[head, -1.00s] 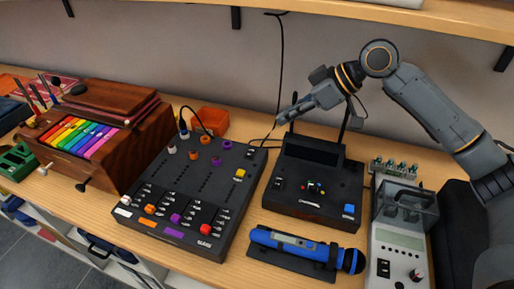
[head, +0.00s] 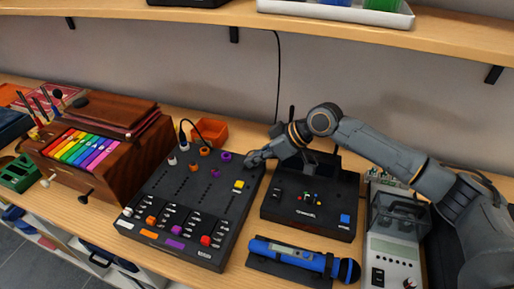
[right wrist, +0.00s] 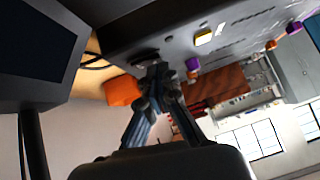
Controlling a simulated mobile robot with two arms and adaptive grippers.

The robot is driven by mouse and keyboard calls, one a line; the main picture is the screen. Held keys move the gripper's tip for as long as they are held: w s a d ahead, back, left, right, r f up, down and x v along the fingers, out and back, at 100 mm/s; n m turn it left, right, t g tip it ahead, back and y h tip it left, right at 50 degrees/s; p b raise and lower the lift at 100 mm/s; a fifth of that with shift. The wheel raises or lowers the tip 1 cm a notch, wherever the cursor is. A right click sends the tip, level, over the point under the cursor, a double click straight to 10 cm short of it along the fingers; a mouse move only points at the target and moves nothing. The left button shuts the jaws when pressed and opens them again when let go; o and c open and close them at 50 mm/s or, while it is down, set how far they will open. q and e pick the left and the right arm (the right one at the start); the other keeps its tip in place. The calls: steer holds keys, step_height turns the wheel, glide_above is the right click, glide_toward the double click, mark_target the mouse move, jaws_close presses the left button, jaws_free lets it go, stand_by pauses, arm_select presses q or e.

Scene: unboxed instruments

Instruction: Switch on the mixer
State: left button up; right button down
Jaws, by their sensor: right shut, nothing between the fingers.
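The mixer (head: 172,197) is a flat black box with coloured knobs, sliders and a yellow button (head: 239,185). It lies on the wooden bench in the head view. My right gripper (head: 250,161) is shut and empty at the mixer's back right corner, behind the yellow button. In the right wrist view the closed fingertips (right wrist: 157,75) are right at the mixer's black edge (right wrist: 118,38), by a small dark oval part (right wrist: 145,55). I cannot tell whether they touch it. The gripper hides the corner in the head view. My left gripper is not in view.
A black device with a screen (head: 310,208) stands right of the mixer, under my right forearm. A blue microphone (head: 295,256) lies in front of it. An orange box (head: 211,131) and a cable are behind the mixer. A wooden instrument (head: 120,150) stands left. A shelf (head: 350,38) hangs above.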

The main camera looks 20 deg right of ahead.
steer(key=shift+f, duration=0.15)
steer(key=shift+s+a+f, duration=0.1)
steer(key=shift+s+f, duration=0.05)
steer(key=shift+f, duration=0.1)
stand_by(0.4)
steer(key=shift+w+d+r, duration=0.2)
steer(key=shift+w+d, duration=0.25)
steer(key=shift+w, duration=0.3)
steer(key=v, duration=1.2)
steer(key=shift+s, duration=0.1)
